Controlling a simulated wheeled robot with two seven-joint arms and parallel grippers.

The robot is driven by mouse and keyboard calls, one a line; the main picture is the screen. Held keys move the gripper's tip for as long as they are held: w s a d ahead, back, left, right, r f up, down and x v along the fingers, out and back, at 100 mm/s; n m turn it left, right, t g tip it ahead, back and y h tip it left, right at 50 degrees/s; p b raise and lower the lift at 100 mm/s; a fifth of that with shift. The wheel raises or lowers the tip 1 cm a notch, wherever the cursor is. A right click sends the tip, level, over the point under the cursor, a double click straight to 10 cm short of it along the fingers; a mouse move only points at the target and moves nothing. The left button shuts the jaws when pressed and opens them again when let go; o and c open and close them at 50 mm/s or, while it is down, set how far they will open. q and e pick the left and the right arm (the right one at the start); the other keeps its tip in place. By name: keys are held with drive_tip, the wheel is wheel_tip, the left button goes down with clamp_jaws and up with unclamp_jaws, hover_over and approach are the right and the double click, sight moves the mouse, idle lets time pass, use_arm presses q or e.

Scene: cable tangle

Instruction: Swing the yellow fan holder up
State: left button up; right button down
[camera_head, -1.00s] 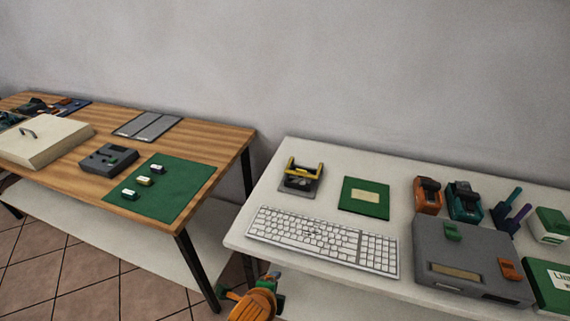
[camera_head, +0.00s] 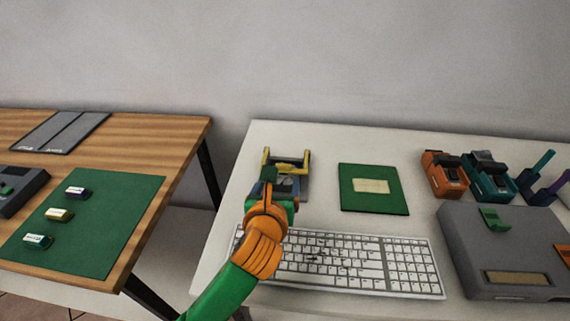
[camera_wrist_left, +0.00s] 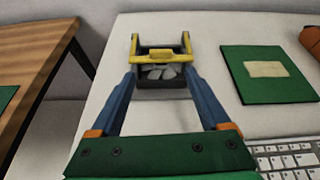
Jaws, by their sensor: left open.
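The yellow fan holder (camera_head: 291,165) is a yellow bar frame on a small dark device (camera_head: 303,188) near the left end of the white table. In the left wrist view the yellow holder (camera_wrist_left: 160,54) lies across the front of the device, with grey fan-like shapes behind and below its bar. My left gripper (camera_head: 269,177) is over the near side of the device, and partly hides it. In the left wrist view my left gripper (camera_wrist_left: 160,75) is open, its blue fingers pointing at the holder, one on each side. Contact cannot be told. My right gripper is not in view.
A white keyboard (camera_head: 350,262) lies under and right of my left arm. A green board (camera_head: 374,203) lies right of the device. A grey box (camera_head: 505,235) and orange and teal devices stand further right. A wooden table (camera_head: 170,128) is at left, across a gap.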

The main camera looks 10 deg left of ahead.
sight(283, 166)
use_arm(q)
drive_tip(key=shift+m, duration=0.4)
drive_tip(key=x, duration=0.4)
drive_tip(key=b+x, duration=0.1)
drive_tip(key=x, duration=0.2)
drive_tip(key=shift+w+d+r, duration=0.1)
drive_tip(key=shift+w+r, duration=0.1)
drive_tip(key=shift+r, duration=0.05)
drive_tip(key=shift+s+r, duration=0.1)
drive_tip(key=c, duration=0.4)
clamp_jaws()
